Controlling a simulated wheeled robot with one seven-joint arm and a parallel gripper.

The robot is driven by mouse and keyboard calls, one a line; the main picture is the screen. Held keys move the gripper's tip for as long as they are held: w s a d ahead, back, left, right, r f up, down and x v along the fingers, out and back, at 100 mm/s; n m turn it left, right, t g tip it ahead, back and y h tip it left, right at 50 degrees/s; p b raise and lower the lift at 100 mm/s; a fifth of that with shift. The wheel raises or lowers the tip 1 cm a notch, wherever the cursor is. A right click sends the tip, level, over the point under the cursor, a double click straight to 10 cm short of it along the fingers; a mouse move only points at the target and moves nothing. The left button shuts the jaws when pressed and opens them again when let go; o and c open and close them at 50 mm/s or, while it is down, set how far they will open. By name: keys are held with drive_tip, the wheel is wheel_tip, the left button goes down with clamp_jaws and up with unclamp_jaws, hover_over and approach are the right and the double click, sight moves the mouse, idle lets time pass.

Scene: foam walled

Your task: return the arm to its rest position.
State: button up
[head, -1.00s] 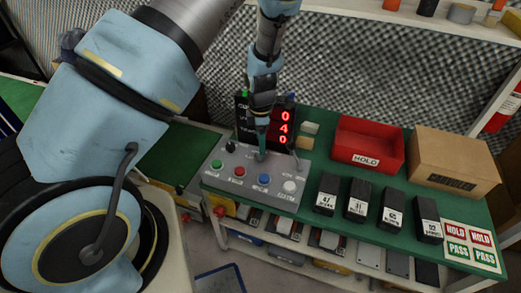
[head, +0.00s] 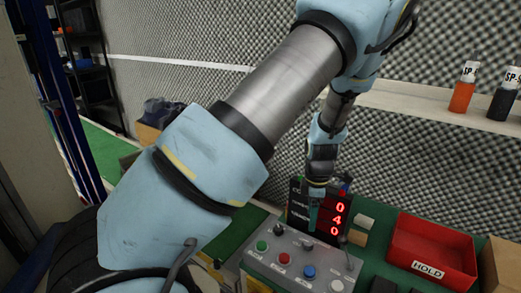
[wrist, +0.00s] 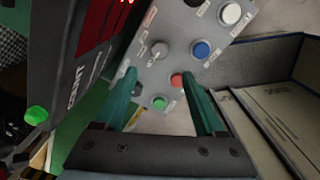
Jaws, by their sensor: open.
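My gripper (head: 314,218) hangs at the end of my blue and grey arm, above the back of the grey button panel and in front of the black counter display (head: 330,213). In the wrist view its two green fingers (wrist: 168,108) are spread apart with nothing between them. The button panel (wrist: 180,60) shows beyond them, with green, red, blue and white buttons. The fingers look clear of the panel. In the head view the panel (head: 290,262) sits on the green bench, and the display reads red digits 0, 4, 0.
A red HOLD bin (head: 432,250) stands right of the panel, with a cardboard box (head: 496,262) at the far right edge. A shelf (head: 420,103) on the foam wall holds an orange bottle (head: 464,88) and a dark one (head: 503,97). Small blocks lie beside the display.

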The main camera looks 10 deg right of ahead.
drive_tip(key=s+a+r+m, duration=0.1)
drive_tip(key=a+r+m, duration=0.4)
drive_tip(key=a, duration=0.5)
drive_tip(key=s+a+r+m+t, duration=0.1)
drive_tip(key=a+r+m, duration=0.4)
drive_tip(key=a, duration=0.5)
drive_tip(key=s+a+r+m, duration=0.2)
drive_tip(key=a+r+m, duration=0.4)
drive_tip(key=a, duration=0.4)
drive_tip(key=shift+r, duration=0.85)
